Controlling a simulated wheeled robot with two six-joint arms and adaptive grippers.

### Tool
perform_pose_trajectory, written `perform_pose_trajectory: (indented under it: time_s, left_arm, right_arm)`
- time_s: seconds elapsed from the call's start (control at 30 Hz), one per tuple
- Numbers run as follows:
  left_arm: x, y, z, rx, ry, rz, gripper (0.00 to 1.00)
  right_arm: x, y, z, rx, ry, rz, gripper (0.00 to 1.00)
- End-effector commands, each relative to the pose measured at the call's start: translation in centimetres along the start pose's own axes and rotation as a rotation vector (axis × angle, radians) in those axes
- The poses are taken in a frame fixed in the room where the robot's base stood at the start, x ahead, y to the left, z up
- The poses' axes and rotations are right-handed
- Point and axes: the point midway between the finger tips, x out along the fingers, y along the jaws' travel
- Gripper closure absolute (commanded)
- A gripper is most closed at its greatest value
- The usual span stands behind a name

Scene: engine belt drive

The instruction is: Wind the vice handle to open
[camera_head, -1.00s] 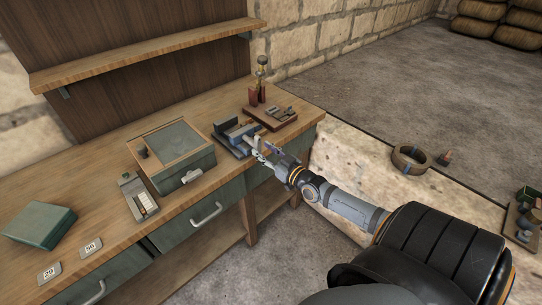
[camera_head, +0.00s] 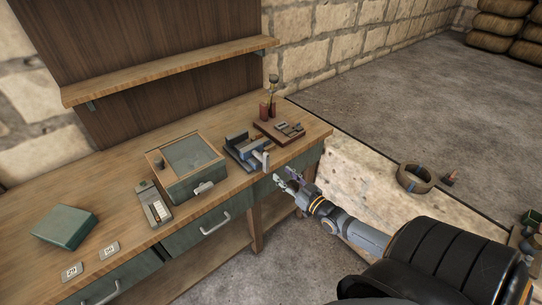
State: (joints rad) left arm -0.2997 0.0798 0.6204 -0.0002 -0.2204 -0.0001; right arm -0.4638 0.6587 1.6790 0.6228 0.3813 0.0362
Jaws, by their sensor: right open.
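The vice (camera_head: 241,147), grey with blue-grey parts, sits at the front edge of the workbench, right of the green box. A pale upright piece at its front end (camera_head: 265,161) looks like the handle, but it is too small to be sure. My right gripper (camera_head: 280,181) is open and empty. It hangs just off the bench's front edge, below and right of the vice's front end, with a small gap between them. How far apart the vice jaws are is hard to tell. My left gripper is not in view.
The workbench (camera_head: 130,226) holds a green box (camera_head: 196,182), a slim grey device (camera_head: 153,204), a green block (camera_head: 66,228) and number cards (camera_head: 72,271). Behind the vice are a wooden board with metal parts (camera_head: 281,131) and red cylinders (camera_head: 264,110). A stone block (camera_head: 365,185) stands at right.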

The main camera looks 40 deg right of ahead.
Motion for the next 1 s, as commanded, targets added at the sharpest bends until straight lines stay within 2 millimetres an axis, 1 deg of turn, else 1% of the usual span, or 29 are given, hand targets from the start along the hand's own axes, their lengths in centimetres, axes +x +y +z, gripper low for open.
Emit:
perform_pose_trajectory:
  time_s: [0.03,0.17,0.23,0.37,0.47,0.6,0.7,0.8,1.0]
  left_arm:
    - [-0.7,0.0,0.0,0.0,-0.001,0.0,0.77]
    - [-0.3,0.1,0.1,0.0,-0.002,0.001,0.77]
    - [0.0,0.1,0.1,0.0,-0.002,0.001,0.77]
    - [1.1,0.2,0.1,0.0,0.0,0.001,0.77]
    - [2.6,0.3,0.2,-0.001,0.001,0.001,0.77]
    - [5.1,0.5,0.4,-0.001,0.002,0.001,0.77]
    - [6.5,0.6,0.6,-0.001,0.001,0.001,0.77]
    - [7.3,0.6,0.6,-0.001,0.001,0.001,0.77]
    - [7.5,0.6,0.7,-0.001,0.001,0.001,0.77]
  right_arm:
    - [-0.1,-0.1,-0.2,0.004,-0.003,-0.001,0.58]
    - [-0.1,-0.2,0.3,0.005,-0.003,-0.005,0.58]
    - [0.4,-0.2,0.4,0.006,-0.003,-0.005,0.58]
    - [2.5,-0.2,0.6,0.006,0.002,-0.004,0.58]
    - [5.0,-0.2,0.9,0.004,0.002,-0.004,0.58]
    - [8.2,-0.2,1.0,0.004,0.002,-0.003,0.58]
    - [9.1,-0.2,1.1,0.002,-0.001,-0.007,0.58]
    - [9.8,-0.3,0.8,0.004,-0.002,-0.006,0.58]
    - [10.3,-0.2,0.4,0.004,-0.004,-0.004,0.58]
